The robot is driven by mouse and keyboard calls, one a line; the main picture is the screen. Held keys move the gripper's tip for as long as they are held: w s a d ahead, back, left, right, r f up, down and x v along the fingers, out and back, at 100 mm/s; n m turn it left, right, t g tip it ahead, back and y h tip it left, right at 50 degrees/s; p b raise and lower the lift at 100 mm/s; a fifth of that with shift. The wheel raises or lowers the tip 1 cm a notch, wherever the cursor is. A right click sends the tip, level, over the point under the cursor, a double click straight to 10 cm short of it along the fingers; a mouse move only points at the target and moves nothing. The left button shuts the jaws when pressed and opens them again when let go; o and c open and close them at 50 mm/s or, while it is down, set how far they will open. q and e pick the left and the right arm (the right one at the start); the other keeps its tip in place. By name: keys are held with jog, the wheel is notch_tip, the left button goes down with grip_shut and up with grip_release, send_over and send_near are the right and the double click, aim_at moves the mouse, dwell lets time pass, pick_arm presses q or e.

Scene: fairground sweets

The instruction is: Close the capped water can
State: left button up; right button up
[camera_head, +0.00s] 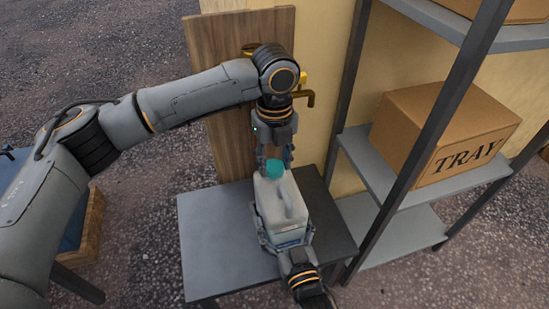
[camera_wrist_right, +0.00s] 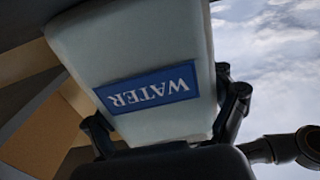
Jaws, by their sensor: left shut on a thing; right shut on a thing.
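The water can (camera_head: 280,209) is a pale grey jug with a handle, standing upright on a small dark grey table (camera_head: 215,230) in the head view. Its teal cap (camera_head: 275,168) is at the can's top, and I cannot tell whether it is fully seated. My left gripper (camera_head: 274,162) points down from above and is shut on the cap. My right gripper (camera_head: 283,243) is shut around the lower body of the can from the front. In the right wrist view the can (camera_wrist_right: 150,60) fills the middle, with its blue WATER label (camera_wrist_right: 148,87) upside down between the fingers.
A metal shelf (camera_head: 400,205) with a cardboard box marked TRAY (camera_head: 425,135) stands at the right. A wooden board (camera_head: 228,130) and a yellow wall are behind the table. The left part of the tabletop is clear. A wooden crate (camera_head: 92,235) is at the far left.

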pick_arm(q)
jog(key=shift+f, duration=0.2)
pick_arm(e)
grip_shut()
pick_arm(q)
jog(key=m, duration=0.9)
jog(key=shift+a, duration=0.1)
jog(key=m, duration=0.3)
jog(key=shift+m, duration=0.3)
jog(key=m, duration=0.4)
jog(key=shift+m, duration=0.3)
jog(key=o, duration=0.8)
jog(key=shift+a, duration=0.1)
